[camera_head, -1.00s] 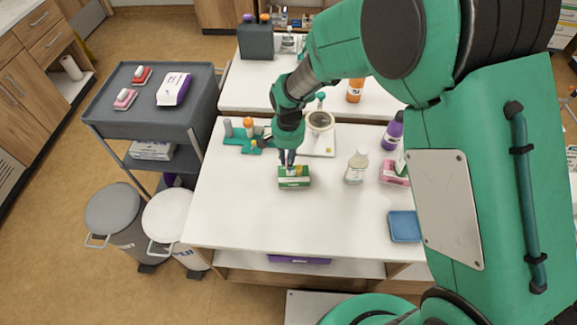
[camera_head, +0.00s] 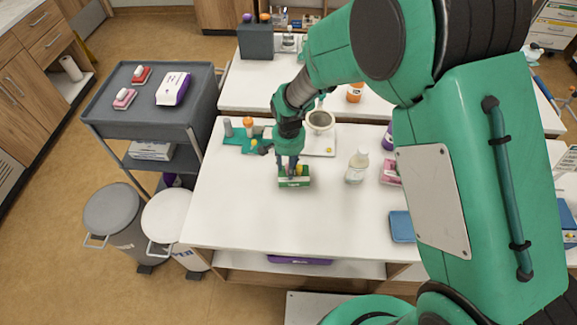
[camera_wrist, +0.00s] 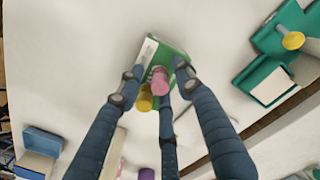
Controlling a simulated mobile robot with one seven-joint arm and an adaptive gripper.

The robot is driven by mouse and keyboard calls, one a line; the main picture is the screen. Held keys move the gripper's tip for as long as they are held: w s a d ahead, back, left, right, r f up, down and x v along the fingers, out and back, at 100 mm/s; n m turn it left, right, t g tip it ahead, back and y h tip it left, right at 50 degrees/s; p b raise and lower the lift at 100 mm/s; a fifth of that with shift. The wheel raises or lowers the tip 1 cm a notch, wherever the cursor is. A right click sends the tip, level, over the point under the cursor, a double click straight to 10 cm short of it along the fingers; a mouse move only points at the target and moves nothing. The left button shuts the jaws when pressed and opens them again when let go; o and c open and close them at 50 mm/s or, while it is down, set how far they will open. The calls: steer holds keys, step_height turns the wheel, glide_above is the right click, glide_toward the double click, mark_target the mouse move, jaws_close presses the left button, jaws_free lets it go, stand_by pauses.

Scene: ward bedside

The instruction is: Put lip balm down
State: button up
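A small green box (camera_head: 294,182) with a white marking stands on the white table, under my gripper (camera_head: 291,164). In the wrist view, the box (camera_wrist: 172,58) is partly hidden by my fingers. A pink cylinder (camera_wrist: 160,80) and a yellow cylinder (camera_wrist: 145,98) show end-on at the box, between the fingers of my gripper (camera_wrist: 157,82). The fingertips stand apart, with gaps visible beside the pink cylinder. I cannot tell which cylinder is the lip balm, or whether they rest in or on the box.
A teal holder (camera_head: 236,139) with small cylinders and a white scale with a bowl (camera_head: 320,122) stand behind. A clear bottle (camera_head: 357,167), a pink box (camera_head: 389,174) and a blue tray (camera_head: 402,227) are to the right. The table front (camera_head: 270,225) is clear.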

step_height(320, 180, up, 12)
steer(key=p, duration=0.2)
steer(key=shift+r, duration=0.15)
stand_by(0.5)
stand_by(0.5)
